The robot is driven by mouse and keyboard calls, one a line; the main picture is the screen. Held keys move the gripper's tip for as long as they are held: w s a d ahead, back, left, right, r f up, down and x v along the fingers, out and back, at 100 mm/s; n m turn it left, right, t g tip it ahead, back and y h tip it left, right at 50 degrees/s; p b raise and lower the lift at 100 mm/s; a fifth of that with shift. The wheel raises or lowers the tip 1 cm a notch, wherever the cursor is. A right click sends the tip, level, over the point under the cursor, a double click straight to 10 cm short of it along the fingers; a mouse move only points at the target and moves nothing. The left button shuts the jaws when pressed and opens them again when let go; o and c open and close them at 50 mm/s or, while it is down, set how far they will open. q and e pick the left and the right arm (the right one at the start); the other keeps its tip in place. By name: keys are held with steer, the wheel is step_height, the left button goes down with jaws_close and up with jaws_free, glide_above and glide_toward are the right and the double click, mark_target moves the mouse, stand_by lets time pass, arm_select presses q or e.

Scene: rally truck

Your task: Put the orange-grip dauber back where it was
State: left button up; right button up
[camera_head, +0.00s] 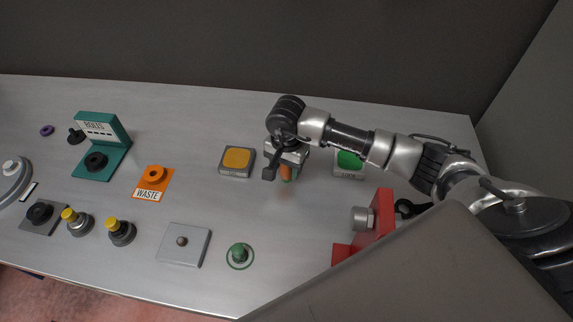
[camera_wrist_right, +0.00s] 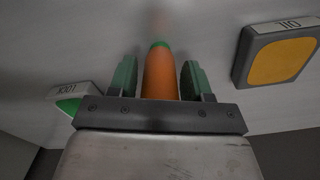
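The orange-grip dauber (camera_head: 286,172) is below my right gripper (camera_head: 287,160), right of the yellow-topped block. In the right wrist view its orange grip (camera_wrist_right: 161,78) with a green collar stands between the two green finger pads of the gripper (camera_wrist_right: 160,80). My left gripper is not in view.
A yellow-topped block (camera_head: 237,158) and a green-topped block (camera_head: 349,161) flank the gripper. A green knob with a ring (camera_head: 239,254), a grey plate (camera_head: 184,245), an orange WASTE holder (camera_head: 153,183) and a red fixture (camera_head: 379,222) stand around. The table centre is clear.

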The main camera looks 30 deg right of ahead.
steer(key=shift+o, duration=0.7)
steer(key=shift+r, duration=0.1)
steer(key=shift+r, duration=0.15)
step_height(320, 180, up, 11)
steer(key=b, duration=0.2)
steer(key=shift+w+f+b, duration=0.1)
steer(key=shift+f+b, duration=0.1)
steer(key=shift+b, duration=0.15)
steer(key=shift+r, duration=0.6)
